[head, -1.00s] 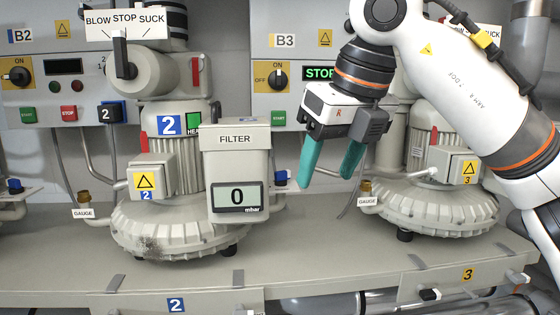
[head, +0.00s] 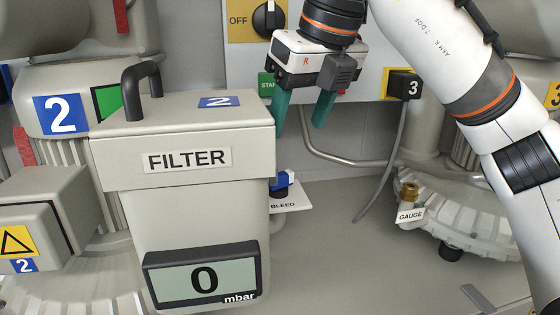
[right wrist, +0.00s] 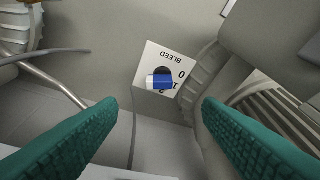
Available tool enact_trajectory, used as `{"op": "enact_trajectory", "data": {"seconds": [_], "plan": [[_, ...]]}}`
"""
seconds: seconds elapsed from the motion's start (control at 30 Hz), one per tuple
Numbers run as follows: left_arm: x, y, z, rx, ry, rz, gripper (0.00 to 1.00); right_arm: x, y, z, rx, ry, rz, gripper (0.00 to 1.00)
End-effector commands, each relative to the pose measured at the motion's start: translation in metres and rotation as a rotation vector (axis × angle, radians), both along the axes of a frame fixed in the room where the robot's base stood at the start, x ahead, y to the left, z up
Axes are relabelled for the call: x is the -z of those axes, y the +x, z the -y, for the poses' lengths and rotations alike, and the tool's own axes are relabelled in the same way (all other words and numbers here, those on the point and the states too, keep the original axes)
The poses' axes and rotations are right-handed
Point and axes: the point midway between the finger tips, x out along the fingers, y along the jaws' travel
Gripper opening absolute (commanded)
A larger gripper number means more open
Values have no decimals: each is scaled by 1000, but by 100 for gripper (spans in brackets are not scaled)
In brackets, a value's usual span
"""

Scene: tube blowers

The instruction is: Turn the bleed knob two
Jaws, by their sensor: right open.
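The blue bleed knob (head: 286,182) sits beside the right side of the filter box, partly hidden by it, with a white BLEED plate (head: 290,207) below. In the right wrist view the knob (right wrist: 160,82) has a blue and white grip, seen ahead between the fingers, on a plate (right wrist: 163,62) marked BLEED with 0 and 1 legible and another mark partly covered. My right gripper (head: 304,128) is open and empty, its teal fingers pointing down, above the knob and apart from it. My left gripper is not in view.
The grey filter box (head: 190,125) of unit 2, with a black handle (head: 142,88) and a gauge reading 0 mbar (head: 204,279), stands close left of the knob. Unit 3's blower (head: 465,215) and GAUGE fitting (head: 409,196) are at right.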

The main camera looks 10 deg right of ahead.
Motion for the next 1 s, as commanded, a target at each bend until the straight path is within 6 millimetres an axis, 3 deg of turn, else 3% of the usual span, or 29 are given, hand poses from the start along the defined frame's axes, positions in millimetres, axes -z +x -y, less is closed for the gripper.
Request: {"op": "enact_trajectory", "data": {"seconds": [0.23, 0.53, 0.7, 1.0], "plan": [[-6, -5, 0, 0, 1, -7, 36, 45, 16, -7, -2, 1, -7, 60], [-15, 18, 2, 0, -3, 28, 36, 87, 33, -14, -1, 1, -5, 60], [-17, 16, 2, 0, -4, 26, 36, 97, 37, -15, -1, 1, -3, 60], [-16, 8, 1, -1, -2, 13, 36, 99, 37, -16, 0, 1, 0, 57]]}}
